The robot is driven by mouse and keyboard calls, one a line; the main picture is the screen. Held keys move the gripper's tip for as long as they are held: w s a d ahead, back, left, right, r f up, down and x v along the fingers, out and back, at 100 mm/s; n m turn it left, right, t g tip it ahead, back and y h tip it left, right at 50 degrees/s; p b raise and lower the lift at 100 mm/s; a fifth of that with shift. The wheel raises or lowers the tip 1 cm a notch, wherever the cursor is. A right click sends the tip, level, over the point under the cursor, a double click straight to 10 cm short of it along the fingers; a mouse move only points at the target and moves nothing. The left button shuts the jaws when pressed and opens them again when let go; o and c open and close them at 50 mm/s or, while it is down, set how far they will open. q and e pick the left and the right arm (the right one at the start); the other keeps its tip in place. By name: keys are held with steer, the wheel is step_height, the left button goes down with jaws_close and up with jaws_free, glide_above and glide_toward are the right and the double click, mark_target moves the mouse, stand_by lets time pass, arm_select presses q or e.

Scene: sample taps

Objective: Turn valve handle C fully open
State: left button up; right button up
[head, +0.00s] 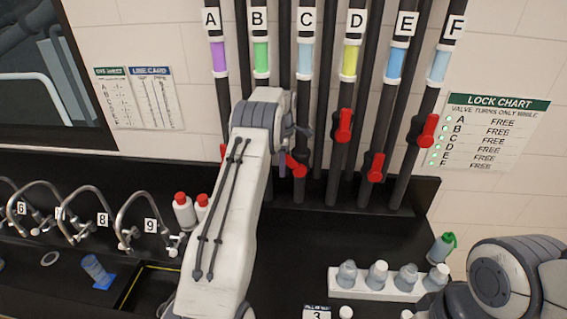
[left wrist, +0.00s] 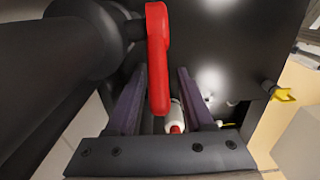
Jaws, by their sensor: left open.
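Pipe C (head: 304,100) carries a light blue band under its letter plate. Its red valve handle (head: 297,168) slants down to the right, low on the pipe. My left gripper (head: 288,160) is at this handle, its dark purple fingers partly hidden by my own wrist. In the left wrist view, a red handle (left wrist: 158,50) lies between the two fingers of the left gripper (left wrist: 162,78). The fingers are open, with visible gaps on both sides of it. My right gripper is not in view; only my right arm shows at the lower right.
Red handles D (head: 344,125), E (head: 376,168) and F (head: 428,130) stand to the right. Handle B is hidden behind my left arm. The lock chart (head: 492,132) reads FREE for all letters. A white bottle rack (head: 345,287) stands on the black counter.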

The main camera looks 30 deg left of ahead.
arm_select(q)
jaws_close()
steer(key=shift+w, duration=0.1)
stand_by(1.4)
